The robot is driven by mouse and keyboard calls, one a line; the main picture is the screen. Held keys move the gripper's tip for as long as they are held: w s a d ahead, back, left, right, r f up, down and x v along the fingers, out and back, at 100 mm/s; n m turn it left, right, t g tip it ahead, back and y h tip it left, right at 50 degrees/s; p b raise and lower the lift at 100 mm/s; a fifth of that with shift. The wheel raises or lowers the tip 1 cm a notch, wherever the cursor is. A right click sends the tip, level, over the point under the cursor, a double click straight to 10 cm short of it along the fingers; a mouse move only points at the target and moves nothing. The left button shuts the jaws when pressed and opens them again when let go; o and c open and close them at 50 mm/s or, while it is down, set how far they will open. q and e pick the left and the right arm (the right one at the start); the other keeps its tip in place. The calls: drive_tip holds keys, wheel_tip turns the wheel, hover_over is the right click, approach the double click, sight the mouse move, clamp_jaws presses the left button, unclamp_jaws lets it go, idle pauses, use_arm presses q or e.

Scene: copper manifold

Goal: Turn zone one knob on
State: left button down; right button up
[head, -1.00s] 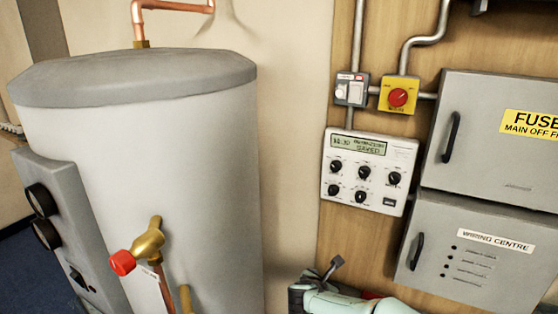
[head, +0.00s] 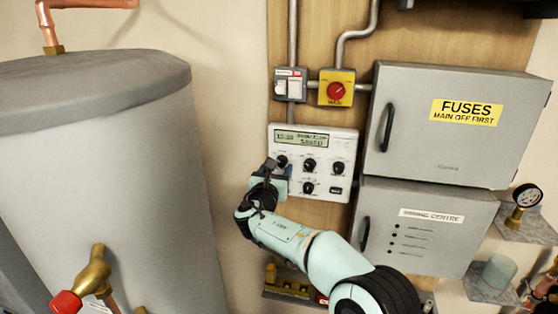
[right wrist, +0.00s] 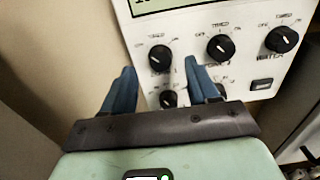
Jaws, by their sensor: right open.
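The white control panel (head: 345,150) with a small display is mounted on the wooden board. Its upper row has three black knobs, and smaller knobs sit below. The zone one knob seems to be the upper-left one (head: 282,161); it also shows in the right wrist view (right wrist: 160,58). My right gripper (head: 279,171) is at the panel's left side, just below this knob. In the right wrist view its blue fingers (right wrist: 161,72) are open, one to each side of the knob and a little short of it. Contact is not visible. My left gripper is not in view.
The grey fuse box (head: 450,145) and wiring centre box (head: 425,235) stand right of the panel. A yellow switch with a red knob (head: 336,92) is above it. A large grey cylinder (head: 110,160) stands left, with bare wall between.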

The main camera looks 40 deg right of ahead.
sight(281, 162)
drive_tip(key=x, duration=0.2)
drive_tip(key=shift+w+d+r+p, duration=0.15)
drive_tip(key=shift+w+d+p, duration=0.05)
drive_tip(key=shift+p, duration=0.15)
drive_tip(key=shift+w+d+f, duration=0.2)
drive_tip(key=shift+w+d, duration=0.15)
drive_tip(key=shift+d, duration=0.05)
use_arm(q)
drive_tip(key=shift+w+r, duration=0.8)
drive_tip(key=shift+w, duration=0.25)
use_arm(e)
drive_tip(key=shift+s, duration=0.1)
